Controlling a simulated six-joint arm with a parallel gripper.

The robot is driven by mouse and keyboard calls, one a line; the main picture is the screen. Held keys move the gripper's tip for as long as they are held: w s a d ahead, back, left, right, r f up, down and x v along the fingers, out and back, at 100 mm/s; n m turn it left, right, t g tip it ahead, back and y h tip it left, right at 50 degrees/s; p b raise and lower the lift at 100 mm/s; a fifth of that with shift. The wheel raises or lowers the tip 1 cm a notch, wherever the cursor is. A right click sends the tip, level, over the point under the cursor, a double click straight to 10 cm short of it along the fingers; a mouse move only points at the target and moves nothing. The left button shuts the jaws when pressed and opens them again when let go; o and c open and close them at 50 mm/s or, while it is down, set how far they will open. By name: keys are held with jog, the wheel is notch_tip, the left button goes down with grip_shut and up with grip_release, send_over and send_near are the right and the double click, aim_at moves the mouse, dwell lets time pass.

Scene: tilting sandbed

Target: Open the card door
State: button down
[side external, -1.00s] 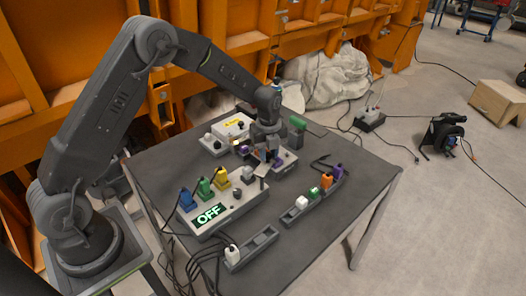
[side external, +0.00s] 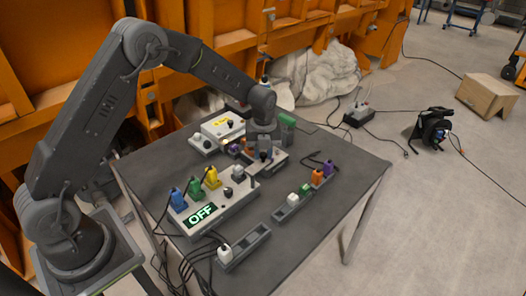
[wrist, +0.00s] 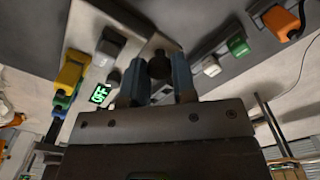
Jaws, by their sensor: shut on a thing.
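My gripper (side external: 263,154) points down over the grey module at the back middle of the table. In the wrist view its two blue-grey fingers (wrist: 159,82) are closed on either side of a dark round knob (wrist: 160,66). A pale plate edge shows just beyond the knob. I cannot tell whether this is the card door or how far it stands open. The grey console (side external: 232,207) in front carries a display (side external: 202,214) reading OFF, with blue, green and yellow plugs on it.
A white box (side external: 220,128) with a yellow label stands left of my gripper. A grey rail (side external: 283,213) holds white, green, orange and purple plugs at right. A second rail (side external: 245,249) with a white plug lies in front. Cables hang at the front left.

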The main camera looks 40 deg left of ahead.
aim_at(263, 154)
jog(key=c, duration=0.9)
grip_release()
notch_tip(263, 154, up, 14)
jog(key=shift+f, duration=0.1)
